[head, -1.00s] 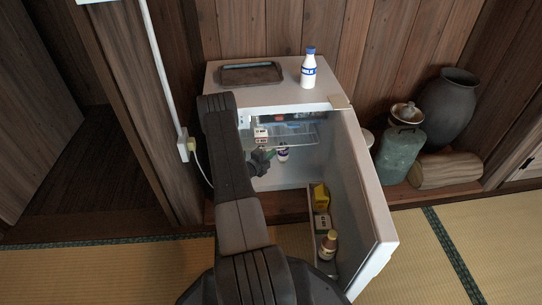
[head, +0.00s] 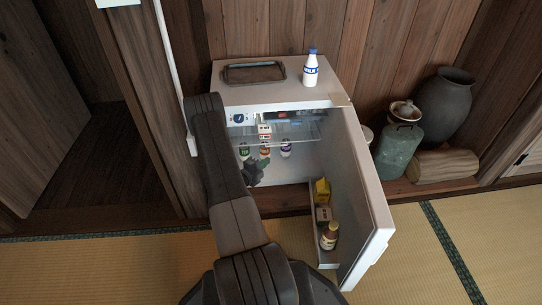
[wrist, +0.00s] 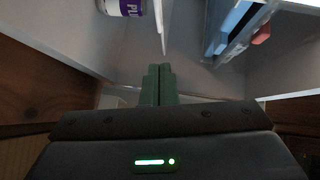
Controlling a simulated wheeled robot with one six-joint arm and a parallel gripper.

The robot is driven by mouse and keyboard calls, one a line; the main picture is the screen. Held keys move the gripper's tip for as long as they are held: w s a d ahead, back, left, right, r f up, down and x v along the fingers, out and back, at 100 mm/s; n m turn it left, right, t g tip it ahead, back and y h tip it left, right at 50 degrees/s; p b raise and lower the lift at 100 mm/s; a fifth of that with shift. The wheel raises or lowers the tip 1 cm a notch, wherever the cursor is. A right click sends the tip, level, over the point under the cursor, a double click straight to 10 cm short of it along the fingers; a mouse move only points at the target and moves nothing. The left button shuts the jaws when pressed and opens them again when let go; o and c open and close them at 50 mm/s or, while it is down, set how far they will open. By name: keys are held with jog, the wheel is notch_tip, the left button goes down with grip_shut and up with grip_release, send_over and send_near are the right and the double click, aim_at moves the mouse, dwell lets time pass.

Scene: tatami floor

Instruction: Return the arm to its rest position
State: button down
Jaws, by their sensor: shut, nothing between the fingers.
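My gripper shows in the wrist view (wrist: 157,84) with its two green fingers together and nothing between them. In the head view my gripper (head: 263,161) is small and dark, at the front of the open fridge (head: 290,107), below its shelf. My arm crosses the left part of the fridge and hides some of its inside. In the wrist view a purple-labelled container (wrist: 124,7) is at the top, apart from the fingers.
The fridge door (head: 366,200) stands open to the right, with cartons and a bottle in its rack. A milk bottle (head: 311,68) and a dark tray (head: 254,73) are on top of the fridge. Jars stand at the right. The tatami in front is bare.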

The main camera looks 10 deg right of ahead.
jog(key=v, duration=0.2)
jog(key=shift+s+a, duration=0.15)
jog(key=shift+s, duration=0.1)
jog(key=shift+w, duration=0.1)
